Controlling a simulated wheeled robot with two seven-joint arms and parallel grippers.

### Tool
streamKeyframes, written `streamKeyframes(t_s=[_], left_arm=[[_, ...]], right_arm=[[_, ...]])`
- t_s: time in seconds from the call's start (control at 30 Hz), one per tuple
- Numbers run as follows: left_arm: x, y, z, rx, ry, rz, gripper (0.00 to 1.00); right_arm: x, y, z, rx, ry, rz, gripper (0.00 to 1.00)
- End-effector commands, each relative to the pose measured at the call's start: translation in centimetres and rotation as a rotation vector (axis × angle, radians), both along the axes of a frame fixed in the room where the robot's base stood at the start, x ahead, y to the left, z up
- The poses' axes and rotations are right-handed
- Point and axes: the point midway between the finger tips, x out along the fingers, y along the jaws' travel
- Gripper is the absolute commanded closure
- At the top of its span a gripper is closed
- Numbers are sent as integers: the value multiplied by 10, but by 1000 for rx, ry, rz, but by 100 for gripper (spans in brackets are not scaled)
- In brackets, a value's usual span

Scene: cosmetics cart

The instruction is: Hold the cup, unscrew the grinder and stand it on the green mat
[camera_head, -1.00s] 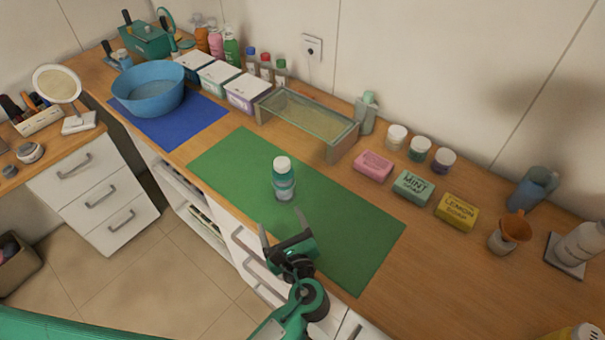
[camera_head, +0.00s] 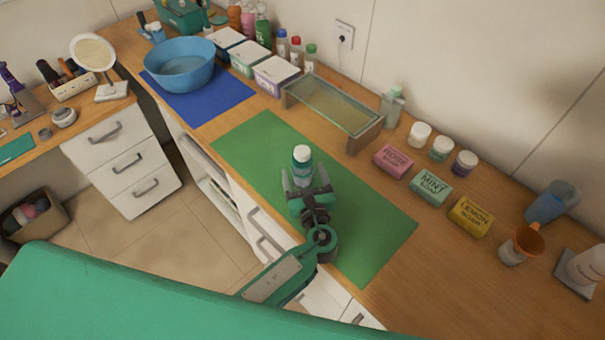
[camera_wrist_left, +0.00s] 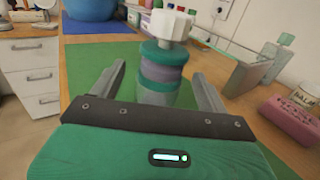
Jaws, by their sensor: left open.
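The cup with the grinder on it stands upright on the green mat (camera_head: 375,240) as one stack. The grinder (camera_head: 302,154) has a white top above a teal band. In the left wrist view the grinder (camera_wrist_left: 163,58) shows a white faceted knob and teal and grey-purple bands. The pale grey lower part, seemingly the cup (camera_wrist_left: 157,97), is partly hidden by my gripper. My left gripper (camera_head: 306,178) is open low over the mat, with one finger on either side of the stack. I see no clear contact. My right gripper is not in view.
A glass-topped stand (camera_head: 332,104) is behind the mat. Soap bars (camera_head: 430,188) and small jars (camera_head: 441,148) stand to the right. A blue bowl (camera_head: 180,66) rests on a blue mat (camera_head: 212,103) at the left. The mat's right half is clear.

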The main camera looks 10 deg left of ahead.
Motion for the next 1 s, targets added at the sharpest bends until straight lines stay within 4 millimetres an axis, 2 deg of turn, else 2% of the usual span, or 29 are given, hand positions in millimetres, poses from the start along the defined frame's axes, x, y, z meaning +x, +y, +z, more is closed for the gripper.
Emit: streamKeyframes(t_s=[0.1, 0.3, 0.57, 0.67, 0.83, 0.9, 1.0], left_arm=[[17, 7, 7, 4, -2, 1, 23], [38, 16, 4, 0, -1, 0, 23], [41, 17, 1, 0, 1, 0, 23], [41, 17, 1, 0, 0, 0, 39], [41, 17, 1, 0, 0, 0, 72], [41, 17, 2, -1, -1, 0, 80], [41, 17, 2, -1, -1, 0, 80]], right_arm=[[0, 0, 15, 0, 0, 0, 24], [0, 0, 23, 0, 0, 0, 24], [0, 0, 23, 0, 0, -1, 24], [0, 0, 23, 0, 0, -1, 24], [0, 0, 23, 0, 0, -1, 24], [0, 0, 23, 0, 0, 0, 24], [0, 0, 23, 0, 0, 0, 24]])
